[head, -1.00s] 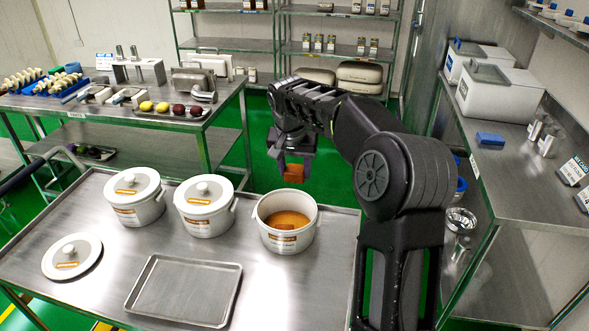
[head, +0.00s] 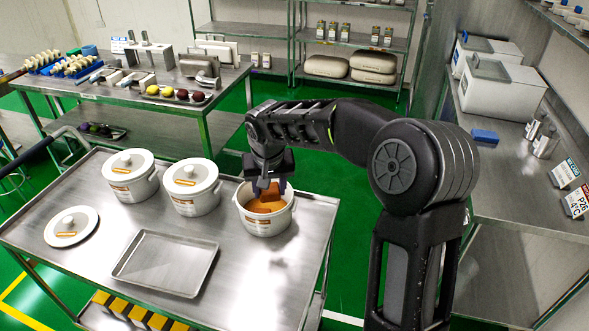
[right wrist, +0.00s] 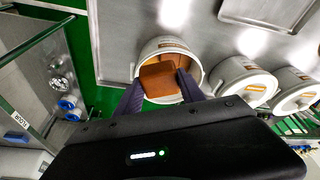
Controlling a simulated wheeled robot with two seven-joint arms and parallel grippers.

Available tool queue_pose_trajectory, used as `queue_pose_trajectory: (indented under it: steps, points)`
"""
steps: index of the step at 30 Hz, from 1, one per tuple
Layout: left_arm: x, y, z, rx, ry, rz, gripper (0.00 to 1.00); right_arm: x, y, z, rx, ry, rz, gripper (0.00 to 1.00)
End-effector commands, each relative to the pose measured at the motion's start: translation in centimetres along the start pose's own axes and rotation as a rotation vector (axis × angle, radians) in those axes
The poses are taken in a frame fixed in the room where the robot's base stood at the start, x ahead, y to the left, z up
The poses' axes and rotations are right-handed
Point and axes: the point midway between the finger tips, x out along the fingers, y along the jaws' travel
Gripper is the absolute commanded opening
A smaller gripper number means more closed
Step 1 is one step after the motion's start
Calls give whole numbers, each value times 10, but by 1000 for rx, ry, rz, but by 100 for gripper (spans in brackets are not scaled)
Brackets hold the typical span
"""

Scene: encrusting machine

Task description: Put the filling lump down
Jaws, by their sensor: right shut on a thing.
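My right gripper (head: 268,190) is shut on an orange-brown filling lump (head: 267,192). It holds the lump at the mouth of an open white pot (head: 265,226) with orange filling inside. In the right wrist view, the lump (right wrist: 160,82) sits between the purple-grey fingers, in front of the pot's opening (right wrist: 163,45). I cannot tell whether the lump touches the filling below. A metal tray (head: 166,262) lies empty on the steel table to the left of the pot. My left gripper is not in view.
Two lidded white pots (head: 192,188) stand left of the open pot. A loose lid (head: 71,226) lies at the table's left. A back table (head: 120,95) holds tools and colored lumps. A steel counter (head: 510,165) runs along the right.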

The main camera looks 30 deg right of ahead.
Motion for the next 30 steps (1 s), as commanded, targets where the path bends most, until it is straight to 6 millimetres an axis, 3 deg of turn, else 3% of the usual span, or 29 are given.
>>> queue_pose_trajectory:
  steps: [8, 12, 15, 21, 30]
  points:
    - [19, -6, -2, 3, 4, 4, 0, 34, -62, 58, -227, 1, -71, 4]
    - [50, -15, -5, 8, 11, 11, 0, 73, -89, 96, -336, 2, -107, 4]
    - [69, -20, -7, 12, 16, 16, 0, 94, -97, 112, -372, 3, -119, 4]
    - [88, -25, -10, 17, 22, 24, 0, 116, -104, 126, -399, 5, -129, 4]
    - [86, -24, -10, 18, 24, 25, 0, 115, -104, 126, -402, 5, -130, 4]
